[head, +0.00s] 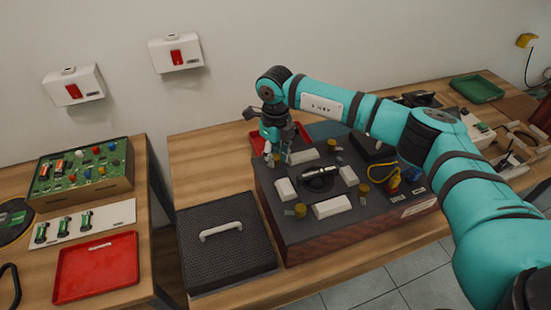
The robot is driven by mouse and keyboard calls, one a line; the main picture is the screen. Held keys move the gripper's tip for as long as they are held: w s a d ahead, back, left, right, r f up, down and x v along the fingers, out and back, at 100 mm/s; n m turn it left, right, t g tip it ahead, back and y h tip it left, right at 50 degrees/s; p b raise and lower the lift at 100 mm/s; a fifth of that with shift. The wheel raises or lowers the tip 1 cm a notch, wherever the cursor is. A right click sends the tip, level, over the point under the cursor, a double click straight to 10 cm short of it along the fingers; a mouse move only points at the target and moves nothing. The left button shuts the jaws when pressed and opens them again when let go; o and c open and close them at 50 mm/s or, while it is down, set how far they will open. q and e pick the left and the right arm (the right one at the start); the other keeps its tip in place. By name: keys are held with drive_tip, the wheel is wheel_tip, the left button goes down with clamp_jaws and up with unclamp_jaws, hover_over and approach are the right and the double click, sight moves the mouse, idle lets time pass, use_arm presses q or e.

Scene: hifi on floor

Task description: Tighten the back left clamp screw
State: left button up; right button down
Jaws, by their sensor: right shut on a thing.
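My right gripper (277,156) reaches down over the back left corner of the dark plinth (290,240). It is shut on the back left clamp screw, which the fingers mostly hide. Other clamp screws show as short yellow-brass knobs: the front left one (300,210), the front right one (363,189) and the back right one (332,146). White blocks (332,207) lie between them around a dark round part with a silver piece (319,172) on it. My left gripper is not in view.
A black perforated cover (190,262) with a pale handle stands left of the plinth. A red tray (255,140) lies behind my gripper. A yellow cable (381,166) is on the plinth's right part. Another red tray (97,268) and a green circuit board (80,165) are at left.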

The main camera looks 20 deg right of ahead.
sight(276, 157)
drive_tip(key=m+b, duration=0.1)
drive_tip(key=m, duration=0.4)
drive_tip(key=shift+w+r+m+b, duration=0.1)
drive_tip(key=shift+m+b, duration=0.25)
drive_tip(key=shift+m, duration=0.05)
idle(0.4)
drive_tip(key=c, duration=1.1)
unclamp_jaws()
wheel_tip(276, 157, up, 12)
drive_tip(key=shift+f, duration=0.1)
